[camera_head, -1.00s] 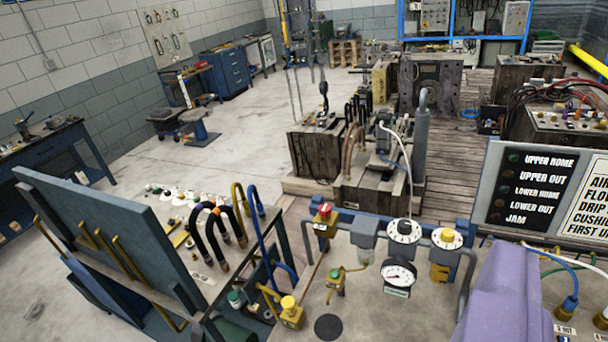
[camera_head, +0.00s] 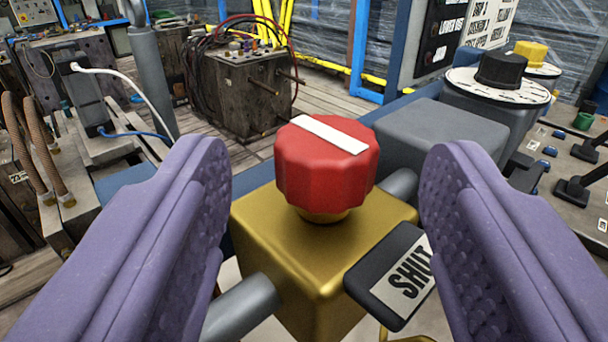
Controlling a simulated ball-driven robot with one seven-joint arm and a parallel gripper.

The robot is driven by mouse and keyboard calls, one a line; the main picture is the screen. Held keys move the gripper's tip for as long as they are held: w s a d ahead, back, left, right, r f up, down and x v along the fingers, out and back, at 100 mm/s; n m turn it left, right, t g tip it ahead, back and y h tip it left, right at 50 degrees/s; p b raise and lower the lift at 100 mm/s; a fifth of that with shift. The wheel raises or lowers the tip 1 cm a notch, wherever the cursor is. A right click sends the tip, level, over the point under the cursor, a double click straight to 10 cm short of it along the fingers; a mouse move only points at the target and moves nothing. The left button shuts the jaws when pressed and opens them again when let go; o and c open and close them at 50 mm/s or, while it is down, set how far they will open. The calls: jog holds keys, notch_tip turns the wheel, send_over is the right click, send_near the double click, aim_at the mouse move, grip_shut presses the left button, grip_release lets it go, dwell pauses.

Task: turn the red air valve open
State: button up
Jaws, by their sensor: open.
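The red air valve (camera_head: 325,172) is a ribbed red knob with a white bar across its top, running from upper left to lower right. It sits on a brass block (camera_head: 300,262) with grey pipes at its sides. A black tag (camera_head: 398,275) reading "SHUT" sticks out at the block's front right. My gripper (camera_head: 322,165) is open, with its two purple padded fingers to the left and right of the knob. There is a clear gap on both sides, and neither finger appears to touch it.
A grey block (camera_head: 440,140) stands just behind the right finger. Beyond it is a black knob (camera_head: 502,70) on a white dial, with a yellow knob (camera_head: 537,54) behind. A dark wooden mould box (camera_head: 240,95) with cables stands on the floor behind.

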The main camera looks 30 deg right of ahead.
aim_at(325, 120)
jog(key=b+x, duration=0.1)
jog(key=x, duration=0.5)
jog(key=shift+w, duration=0.1)
jog(key=c, duration=1)
jog(key=shift+o, duration=0.2)
